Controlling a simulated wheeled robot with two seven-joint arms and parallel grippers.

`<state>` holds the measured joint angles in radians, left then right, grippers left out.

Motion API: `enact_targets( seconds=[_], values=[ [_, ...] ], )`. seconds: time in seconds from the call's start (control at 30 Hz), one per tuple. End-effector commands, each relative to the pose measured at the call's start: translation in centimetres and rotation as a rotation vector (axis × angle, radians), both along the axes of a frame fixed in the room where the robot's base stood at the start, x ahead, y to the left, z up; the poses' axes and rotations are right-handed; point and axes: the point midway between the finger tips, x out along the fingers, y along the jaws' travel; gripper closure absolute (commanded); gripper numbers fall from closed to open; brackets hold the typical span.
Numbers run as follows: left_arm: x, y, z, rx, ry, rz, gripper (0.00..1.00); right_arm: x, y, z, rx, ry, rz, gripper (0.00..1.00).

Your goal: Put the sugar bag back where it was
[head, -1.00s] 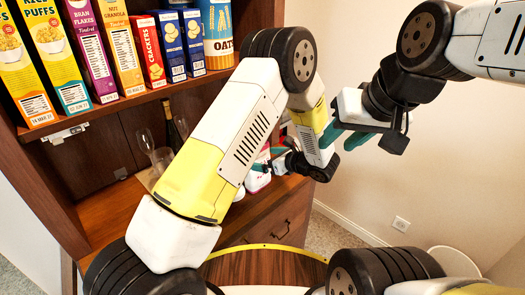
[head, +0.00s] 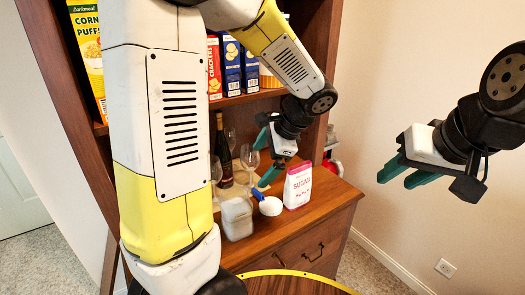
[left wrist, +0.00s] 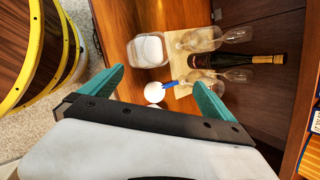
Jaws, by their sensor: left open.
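The sugar bag (head: 298,185), white with pink lettering, stands upright on the hutch counter near its right end. My left gripper (head: 262,162) is open and empty, just left of and above the bag, and apart from it in the picture. In the left wrist view its teal fingers (left wrist: 158,80) are spread with nothing held between them; the bag does not show there. My right gripper (head: 394,182) is open and empty in the air to the right of the hutch.
A clear container (head: 236,217), a white round item (head: 270,206) and a small blue item (head: 257,194) are left of the bag. Wine glasses (left wrist: 203,38) and a dark bottle (left wrist: 250,59) stand behind. Boxes such as the crackers (head: 214,68) fill the shelf above.

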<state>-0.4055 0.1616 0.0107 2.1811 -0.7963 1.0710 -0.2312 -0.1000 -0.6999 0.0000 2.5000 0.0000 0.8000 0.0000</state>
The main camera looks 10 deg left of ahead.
Motion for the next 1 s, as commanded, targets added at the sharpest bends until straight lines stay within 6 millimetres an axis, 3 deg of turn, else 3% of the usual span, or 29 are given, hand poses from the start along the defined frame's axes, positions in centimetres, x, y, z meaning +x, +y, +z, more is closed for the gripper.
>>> enact_targets(
  seconds=[0.03,0.2,0.43,0.67,1.0],
  values=[
    [-1.7,0.9,1.4,-0.091,-0.046,0.093,0.00,0.0,0.0,0.0,0.000,0.000,0.000,0.61],
    [-6.9,1.4,4.3,-0.399,-0.183,0.390,0.00,0.0,0.0,0.0,0.000,0.000,0.000,0.61],
    [-12.0,0.5,7.9,-0.784,-0.374,0.724,0.00,0.0,0.0,0.0,0.000,0.000,0.000,0.61],
    [-13.8,-0.3,9.8,-0.985,-0.472,0.875,0.00,0.0,0.0,0.0,0.000,0.000,0.000,0.61],
    [-14.0,-0.4,10.0,-1.005,-0.478,0.889,0.00,0.0,0.0,0.0,0.000,0.000,0.000,0.61]
  ],
)
